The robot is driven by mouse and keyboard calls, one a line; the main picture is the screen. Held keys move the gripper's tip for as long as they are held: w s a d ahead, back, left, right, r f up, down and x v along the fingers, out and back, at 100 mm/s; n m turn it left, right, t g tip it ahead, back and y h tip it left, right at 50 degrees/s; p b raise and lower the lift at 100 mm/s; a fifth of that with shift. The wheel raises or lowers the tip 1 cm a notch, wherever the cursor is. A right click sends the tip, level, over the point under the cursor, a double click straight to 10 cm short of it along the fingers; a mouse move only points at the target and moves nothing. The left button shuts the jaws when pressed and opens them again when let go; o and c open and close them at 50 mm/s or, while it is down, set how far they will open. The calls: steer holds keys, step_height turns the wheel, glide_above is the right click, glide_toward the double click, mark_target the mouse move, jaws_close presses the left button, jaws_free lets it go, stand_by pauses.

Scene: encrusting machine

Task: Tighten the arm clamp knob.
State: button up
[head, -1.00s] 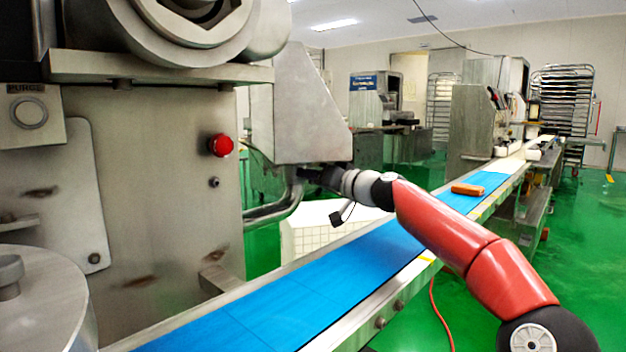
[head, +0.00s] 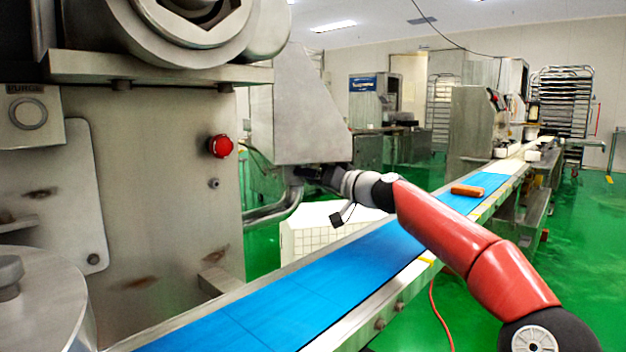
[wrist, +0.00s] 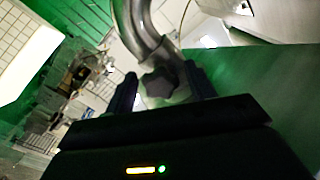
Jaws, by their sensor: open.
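The arm clamp knob (wrist: 158,84) is a dark, lobed knob in the wrist view, just below a curved metal pipe (wrist: 143,30). My gripper (wrist: 160,86) is open, with one dark finger on each side of the knob. I cannot tell whether either finger touches it. In the head view my gripper (head: 312,173) is at the lower edge of the grey machine housing (head: 300,115), by the bent pipe (head: 275,208). The knob cannot be made out there.
A blue conveyor belt (head: 300,290) runs below my arm, with an orange-brown block (head: 467,190) on it. A red button (head: 220,146) is on the machine's front. A white gridded crate (head: 310,240) stands behind the belt. Green floor is open at the right.

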steer(key=b+v, duration=0.3)
steer(key=v, duration=0.4)
steer(key=shift+s+d, duration=0.25)
